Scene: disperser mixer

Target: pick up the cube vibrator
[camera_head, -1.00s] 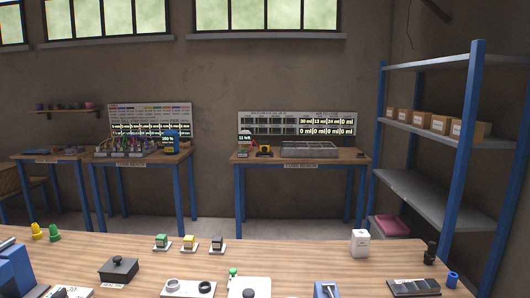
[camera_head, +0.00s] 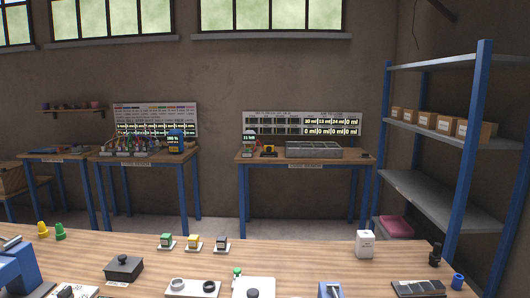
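No label that I can read says which thing is the cube vibrator. Three small cube-shaped devices stand in a row on the near wooden table, each on a pale base: a green one (camera_head: 166,240), a yellow one (camera_head: 194,242) and a grey one (camera_head: 221,242). A dark box with a knob on top (camera_head: 123,268) stands in front and to the left of them, with a label before it. Neither of my grippers is in view.
The near table (camera_head: 300,256) also holds a white container (camera_head: 365,244), a dark flat tray (camera_head: 418,288), a blue machine at the left edge (camera_head: 18,272) and yellow and green cones. A blue-posted shelf (camera_head: 432,196) stands right.

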